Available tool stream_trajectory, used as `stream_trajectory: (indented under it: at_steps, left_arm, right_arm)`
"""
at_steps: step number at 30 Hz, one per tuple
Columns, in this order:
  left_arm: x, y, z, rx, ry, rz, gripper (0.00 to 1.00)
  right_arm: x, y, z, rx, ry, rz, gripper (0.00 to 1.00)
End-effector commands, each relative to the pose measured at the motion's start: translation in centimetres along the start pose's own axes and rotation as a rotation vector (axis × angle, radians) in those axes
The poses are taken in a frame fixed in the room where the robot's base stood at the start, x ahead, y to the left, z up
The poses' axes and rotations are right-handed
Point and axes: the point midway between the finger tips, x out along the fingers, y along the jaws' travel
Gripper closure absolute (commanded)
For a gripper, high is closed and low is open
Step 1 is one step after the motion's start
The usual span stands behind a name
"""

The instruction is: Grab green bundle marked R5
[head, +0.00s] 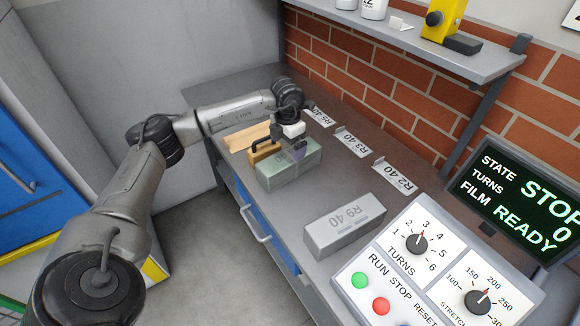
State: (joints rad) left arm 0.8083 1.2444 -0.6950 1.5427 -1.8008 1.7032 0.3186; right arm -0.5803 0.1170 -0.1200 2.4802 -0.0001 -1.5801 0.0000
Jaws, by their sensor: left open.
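A grey-green bundle (290,172) lies on the workbench beneath my left gripper. Its top is partly hidden by the gripper, and I cannot read a mark on it. My left gripper (282,150) is open with its fingers at the bundle's top. I cannot tell whether they touch it. A white card marked R5 40 (320,117) stands behind, near the brick wall. My right gripper is not in view.
A grey bundle marked R9 40 (343,224) lies nearer, beside the control panel (420,270). Cards R3 40 (353,143) and R2 40 (393,176) line the wall side. A tan wooden block (246,136) lies behind the green bundle. A shelf (440,58) overhangs the back.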

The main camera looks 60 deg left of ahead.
Motion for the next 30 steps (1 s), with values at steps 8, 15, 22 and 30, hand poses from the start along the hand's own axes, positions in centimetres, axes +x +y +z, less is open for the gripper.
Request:
stream_trajectory:
  at_steps: [8, 15, 22, 30]
  left_arm:
    - [2.2, 0.0, 0.0, 0.001, -0.001, -0.001, 0.0]
    - [3.4, -0.1, 0.2, 0.001, 0.0, -0.001, 0.0]
    - [6.4, -0.1, 0.6, 0.002, 0.0, -0.002, 0.0]
    - [7.4, -0.1, 0.6, 0.001, -0.001, -0.001, 0.0]
  right_arm:
    - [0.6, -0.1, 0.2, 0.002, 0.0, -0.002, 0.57]
    - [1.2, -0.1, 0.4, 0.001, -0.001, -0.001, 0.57]
    - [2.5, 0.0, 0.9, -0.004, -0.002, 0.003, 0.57]
    - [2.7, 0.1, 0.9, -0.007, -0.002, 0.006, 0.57]
